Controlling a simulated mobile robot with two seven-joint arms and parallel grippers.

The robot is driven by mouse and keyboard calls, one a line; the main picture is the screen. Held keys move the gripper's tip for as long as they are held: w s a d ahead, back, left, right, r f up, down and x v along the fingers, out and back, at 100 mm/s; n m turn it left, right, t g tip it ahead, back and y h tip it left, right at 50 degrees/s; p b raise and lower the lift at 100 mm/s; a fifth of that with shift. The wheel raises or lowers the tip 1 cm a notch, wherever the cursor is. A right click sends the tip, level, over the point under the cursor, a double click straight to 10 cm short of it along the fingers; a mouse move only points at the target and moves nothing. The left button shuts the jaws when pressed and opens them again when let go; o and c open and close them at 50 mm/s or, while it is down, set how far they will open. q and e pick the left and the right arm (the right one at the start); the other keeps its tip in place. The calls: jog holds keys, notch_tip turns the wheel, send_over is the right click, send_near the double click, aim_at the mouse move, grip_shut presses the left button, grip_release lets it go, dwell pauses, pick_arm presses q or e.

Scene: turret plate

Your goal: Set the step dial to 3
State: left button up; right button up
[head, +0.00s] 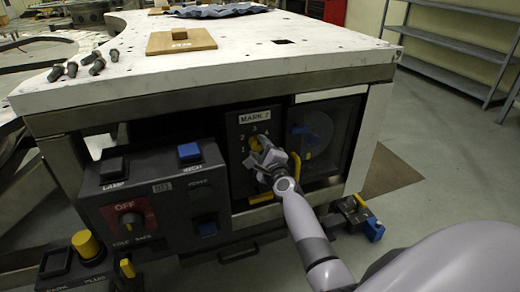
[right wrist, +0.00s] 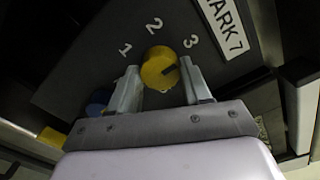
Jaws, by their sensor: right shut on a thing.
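The step dial is a round yellow knob (head: 255,143) on a dark upright panel (head: 237,178) under the table's front edge. In the right wrist view the yellow dial (right wrist: 159,67) has numbers 1, 2 and 3 around it. A dark mark on its face points to the right and slightly up, on the side of the 3; the exact setting is hard to tell. My right gripper (head: 263,153) is shut on the dial, with one finger on each side of it, as the right wrist view (right wrist: 161,88) also shows. My left gripper is not in view.
A control box (head: 150,200) with a red OFF plate, a black knob and blue and black buttons stands left of the dial panel. A clear-fronted compartment (head: 325,140) is to its right. Bolts (head: 97,66) and a wooden block (head: 180,42) lie on the white table top.

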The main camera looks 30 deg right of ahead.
jog(key=o, duration=1.1)
jog(key=shift+c, duration=0.2)
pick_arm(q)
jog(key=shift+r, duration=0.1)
pick_arm(e)
jog(key=shift+s, duration=0.1)
jog(key=shift+s+a, duration=0.15)
jog(key=shift+s, duration=0.1)
pick_arm(q)
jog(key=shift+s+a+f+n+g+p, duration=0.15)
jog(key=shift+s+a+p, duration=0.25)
jog(key=shift+p, duration=0.3)
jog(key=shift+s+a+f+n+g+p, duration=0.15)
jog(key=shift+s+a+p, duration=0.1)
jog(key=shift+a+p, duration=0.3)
pick_arm(e)
jog(key=v, duration=0.6)
jog(key=shift+s, duration=0.2)
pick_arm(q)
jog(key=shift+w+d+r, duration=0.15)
pick_arm(e)
jog(key=shift+a, duration=0.1)
